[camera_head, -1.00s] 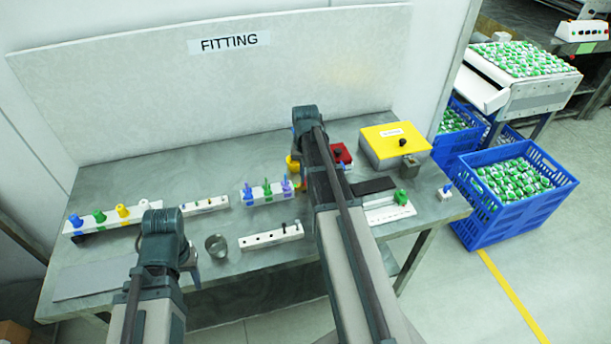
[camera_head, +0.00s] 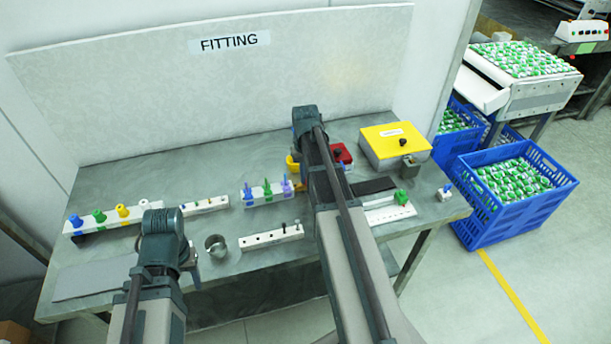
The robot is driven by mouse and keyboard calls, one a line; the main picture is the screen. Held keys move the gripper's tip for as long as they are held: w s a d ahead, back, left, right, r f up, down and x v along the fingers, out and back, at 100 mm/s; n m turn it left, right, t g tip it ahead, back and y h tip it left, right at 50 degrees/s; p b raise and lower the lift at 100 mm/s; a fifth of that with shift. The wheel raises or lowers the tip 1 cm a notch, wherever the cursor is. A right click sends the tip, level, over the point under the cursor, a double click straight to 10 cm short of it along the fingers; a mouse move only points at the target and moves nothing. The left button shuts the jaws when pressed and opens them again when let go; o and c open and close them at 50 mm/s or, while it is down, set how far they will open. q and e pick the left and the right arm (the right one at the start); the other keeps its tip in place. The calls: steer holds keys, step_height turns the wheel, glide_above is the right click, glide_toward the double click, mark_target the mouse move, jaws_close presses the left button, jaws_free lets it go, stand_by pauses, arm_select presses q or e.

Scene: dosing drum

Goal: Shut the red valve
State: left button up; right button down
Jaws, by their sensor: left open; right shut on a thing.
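A red part (camera_head: 341,153) shows behind my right forearm, with something dark at its top. I cannot tell whether it is the red valve or how its handle stands. My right arm reaches across the table beside it. The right jaws are hidden behind the forearm and wrist, so what they hold cannot be seen. My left gripper (camera_head: 194,270) is open, low over the front of the table. It is just left of a grey metal cup (camera_head: 216,248), and is largely hidden by its own wrist.
A rack of coloured knobs (camera_head: 122,215) stands at the left. White blocks with blue, green and purple parts (camera_head: 265,193) and with holes (camera_head: 271,237) stand mid-table. A yellow-lidded box (camera_head: 393,140) and a green knob (camera_head: 401,197) are to the right. The back left is clear.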

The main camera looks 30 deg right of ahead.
steer(key=c, duration=1)
jaws_free()
steer(key=shift+r, duration=0.1)
step_height(320, 180, up, 14)
steer(key=p, duration=1.3)
steer(key=shift+f+p, duration=0.2)
steer(key=shift+p, duration=0.2)
